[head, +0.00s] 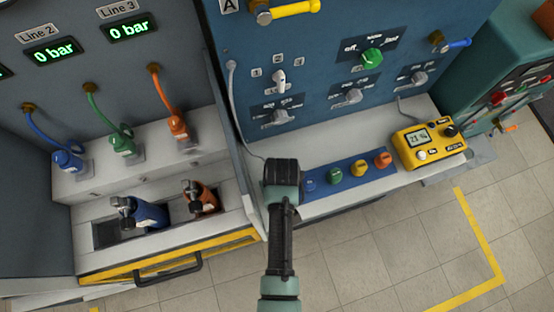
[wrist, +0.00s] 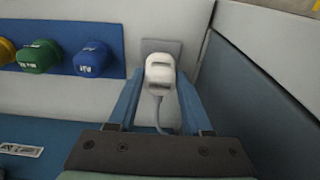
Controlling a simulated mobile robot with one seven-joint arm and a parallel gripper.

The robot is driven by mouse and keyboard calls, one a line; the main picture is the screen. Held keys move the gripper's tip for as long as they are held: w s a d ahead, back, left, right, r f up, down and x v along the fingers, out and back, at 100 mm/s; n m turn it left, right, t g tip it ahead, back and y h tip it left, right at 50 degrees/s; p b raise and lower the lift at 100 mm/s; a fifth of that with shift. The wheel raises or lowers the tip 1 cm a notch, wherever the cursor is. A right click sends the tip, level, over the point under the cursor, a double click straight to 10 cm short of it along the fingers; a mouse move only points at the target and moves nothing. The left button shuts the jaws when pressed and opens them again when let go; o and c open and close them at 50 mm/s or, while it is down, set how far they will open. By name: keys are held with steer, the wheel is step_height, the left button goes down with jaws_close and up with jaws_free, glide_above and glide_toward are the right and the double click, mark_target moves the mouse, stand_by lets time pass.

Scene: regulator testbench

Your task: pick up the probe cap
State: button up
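A white rounded piece (wrist: 160,70), which I take to be the probe cap, stands on a small grey plate by the bench's corner in the wrist view. A grey cable runs from it toward my gripper's base. My gripper (wrist: 160,82) has its two blue fingers on either side of the white piece. They look spread, with narrow gaps beside it; I cannot make out any contact. In the head view my gripper (head: 283,172) is over the bench beside the blue strip, and its dark body hides the white piece and the fingertips.
A blue strip (head: 346,176) with blue, green, yellow and orange caps lies beside my gripper. A yellow meter (head: 430,144) stands farther right. A divider panel (wrist: 262,92) rises close by my gripper. A grey cable (head: 234,105) hangs from the blue wall panel.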

jaws_close()
step_height(320, 180, up, 10)
stand_by(0.5)
steer(key=shift+d, duration=0.1)
